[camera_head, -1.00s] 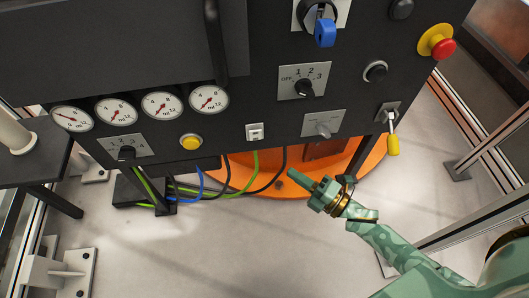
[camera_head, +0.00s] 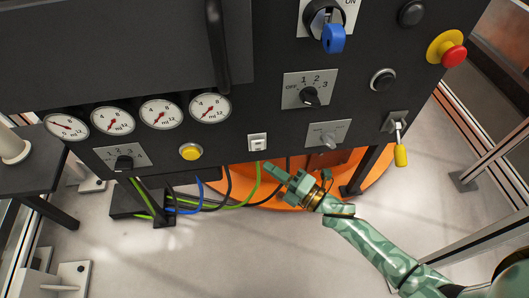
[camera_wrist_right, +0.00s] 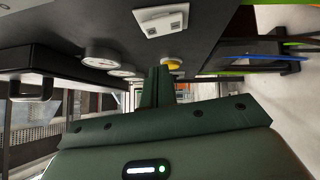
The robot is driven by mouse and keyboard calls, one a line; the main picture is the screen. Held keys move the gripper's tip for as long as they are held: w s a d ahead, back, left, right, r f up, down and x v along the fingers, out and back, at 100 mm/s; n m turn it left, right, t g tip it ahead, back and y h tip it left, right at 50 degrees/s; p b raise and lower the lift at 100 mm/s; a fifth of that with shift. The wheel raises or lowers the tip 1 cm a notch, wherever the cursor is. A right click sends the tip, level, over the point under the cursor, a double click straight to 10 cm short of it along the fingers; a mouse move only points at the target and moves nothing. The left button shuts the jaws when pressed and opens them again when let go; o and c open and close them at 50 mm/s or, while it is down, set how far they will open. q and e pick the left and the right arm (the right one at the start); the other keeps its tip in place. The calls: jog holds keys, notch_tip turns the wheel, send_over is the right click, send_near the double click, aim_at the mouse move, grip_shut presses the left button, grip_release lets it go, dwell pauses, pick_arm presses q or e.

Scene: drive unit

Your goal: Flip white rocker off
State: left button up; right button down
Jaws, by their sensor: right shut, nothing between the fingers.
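The white rocker switch (camera_head: 257,142) is small and sits on the lower part of the black panel, between the yellow button and a grey-plated knob. It also shows in the right wrist view as a white plate (camera_wrist_right: 162,20) at the top, above the fingers. My right gripper (camera_head: 268,167) is green, shut and empty, a little below and right of the rocker in the head view. Its closed fingers show in the right wrist view (camera_wrist_right: 160,82) and look apart from the rocker. Which side of the rocker is pressed is too small to tell. My left gripper is not in view.
Near the rocker are a yellow button (camera_head: 191,152), a grey knob (camera_head: 328,140), a selector (camera_head: 311,96) and a yellow-tipped lever (camera_head: 400,153). Several gauges (camera_head: 160,114) line the left. A red emergency button (camera_head: 453,56) is at right. Cables (camera_head: 238,203) hang below the panel.

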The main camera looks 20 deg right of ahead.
aim_at(253, 144)
jog(key=w, duration=0.1)
jog(key=w+b, duration=0.1)
jog(key=w, duration=0.3)
jog(key=shift+d+r+b, duration=0.1)
jog(key=shift+r+b, duration=0.2)
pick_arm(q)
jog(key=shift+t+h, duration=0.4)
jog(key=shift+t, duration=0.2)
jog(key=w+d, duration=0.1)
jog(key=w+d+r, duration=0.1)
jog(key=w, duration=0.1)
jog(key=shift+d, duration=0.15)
pick_arm(e)
jog(key=shift+w+r, duration=0.1)
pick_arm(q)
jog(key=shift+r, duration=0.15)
